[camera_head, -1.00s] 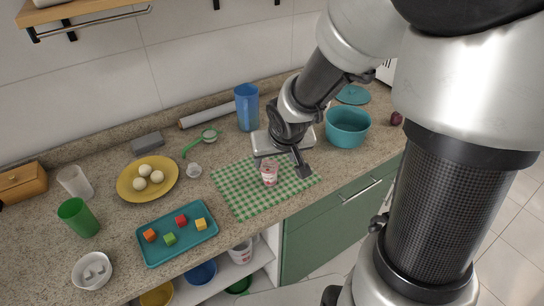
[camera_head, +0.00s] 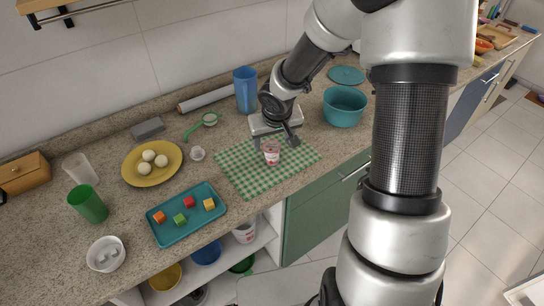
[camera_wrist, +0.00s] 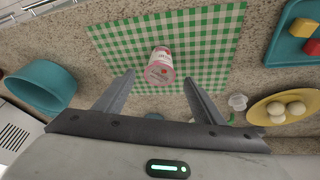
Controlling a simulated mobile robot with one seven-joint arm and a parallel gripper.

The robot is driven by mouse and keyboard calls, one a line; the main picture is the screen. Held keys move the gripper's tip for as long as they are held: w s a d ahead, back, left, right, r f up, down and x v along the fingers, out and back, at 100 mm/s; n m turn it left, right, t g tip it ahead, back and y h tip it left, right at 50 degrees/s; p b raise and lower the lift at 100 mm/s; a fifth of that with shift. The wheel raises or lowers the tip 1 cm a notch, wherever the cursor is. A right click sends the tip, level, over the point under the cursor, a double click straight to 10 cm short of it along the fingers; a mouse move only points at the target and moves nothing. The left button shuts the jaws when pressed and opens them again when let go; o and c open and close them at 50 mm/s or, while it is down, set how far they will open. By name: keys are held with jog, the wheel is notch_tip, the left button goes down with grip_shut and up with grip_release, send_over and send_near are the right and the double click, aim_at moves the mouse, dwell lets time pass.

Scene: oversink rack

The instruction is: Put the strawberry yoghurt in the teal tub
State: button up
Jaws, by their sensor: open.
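The strawberry yoghurt (camera_head: 271,153) is a small white and pink cup standing on the green checked cloth. In the wrist view the cup (camera_wrist: 160,66) shows just beyond and between my fingertips, with clear space on both sides. My gripper (camera_head: 276,144) is open and empty, with its fingers close to the cup; it also shows in the wrist view (camera_wrist: 158,82). The teal tub (camera_head: 343,108) is round and stands on the counter to the right of the cloth. In the wrist view the tub (camera_wrist: 40,88) is at the left. Its inside floor is mostly hidden.
A teal tray (camera_head: 165,237) with small coloured cubes lies left of the cloth (camera_head: 240,172). A yellow plate (camera_head: 135,177) holds white balls. A blue jug (camera_head: 245,90) stands behind, and a teal lid (camera_head: 346,75) lies behind the tub. The cloth is otherwise bare.

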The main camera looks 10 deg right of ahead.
aim_at(272, 147)
jog(key=shift+b+x, duration=0.55)
jog(key=shift+x, duration=2.5)
jog(key=shift+c, duration=0.4)
jog(key=c, duration=1.2)
jog(key=shift+o, duration=0.2)
notch_tip(272, 147, up, 10)
jog(key=p, duration=0.3)
jog(key=s+f+m, duration=0.1)
jog(key=s, duration=1)
jog(key=shift+f, duration=0.3)
jog(key=shift+w+d, duration=0.1)
jog(key=shift+w, duration=0.05)
